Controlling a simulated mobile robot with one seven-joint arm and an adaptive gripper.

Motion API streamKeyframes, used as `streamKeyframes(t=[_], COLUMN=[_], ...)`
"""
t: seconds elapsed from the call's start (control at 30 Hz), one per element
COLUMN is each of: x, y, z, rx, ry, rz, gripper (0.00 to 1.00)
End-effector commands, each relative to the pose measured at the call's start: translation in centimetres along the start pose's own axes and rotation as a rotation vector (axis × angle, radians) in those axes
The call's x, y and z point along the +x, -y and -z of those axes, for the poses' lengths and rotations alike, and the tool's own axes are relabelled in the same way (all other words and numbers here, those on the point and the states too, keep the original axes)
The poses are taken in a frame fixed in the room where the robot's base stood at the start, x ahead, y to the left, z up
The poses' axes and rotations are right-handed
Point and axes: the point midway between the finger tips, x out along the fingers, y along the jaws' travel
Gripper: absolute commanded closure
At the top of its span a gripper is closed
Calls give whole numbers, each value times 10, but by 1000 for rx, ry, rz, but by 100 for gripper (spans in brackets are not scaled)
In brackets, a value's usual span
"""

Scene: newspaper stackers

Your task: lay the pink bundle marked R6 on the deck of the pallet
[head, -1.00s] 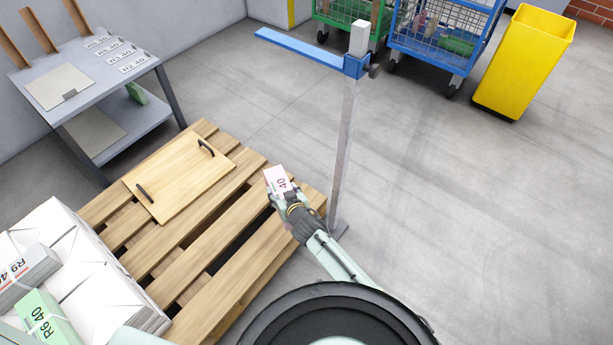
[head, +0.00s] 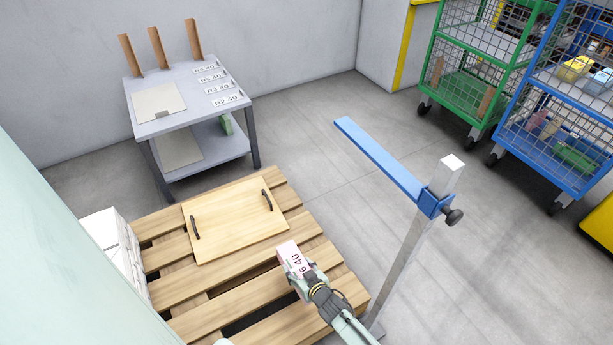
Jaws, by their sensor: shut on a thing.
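The pink bundle (head: 292,258) has a white label; I can read "6 40" on it, and the front of the marking is hidden. My gripper (head: 299,271) is shut on the bundle and holds it over the right part of the pallet. I cannot tell how far it is above the slats. The wooden pallet (head: 220,310) lies on the floor with bare slats in front and at right. A light wooden board with two dark handles (head: 236,219) lies on its deck, left of and behind the bundle.
White stacks (head: 108,235) stand at the pallet's left. A metal post (head: 412,255) with a blue arm (head: 378,157) rises at its right. A grey table (head: 185,98) stands behind. Green (head: 470,85) and blue (head: 555,145) cage carts stand at the back right.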

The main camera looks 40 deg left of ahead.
Motion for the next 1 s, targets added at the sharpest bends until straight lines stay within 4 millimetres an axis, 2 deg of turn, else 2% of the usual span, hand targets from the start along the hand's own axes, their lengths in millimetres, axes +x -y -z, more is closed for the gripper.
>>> streamKeyframes(t=[0.47, 0.67, 1.0], x=[-1, 5, 21], y=[0, 1, 1], z=[1, -10, -39], rx=[-1, 1, 0], ry=[-1, -2, -2], rz=[4, 4, 4], gripper=[100, 100, 100])
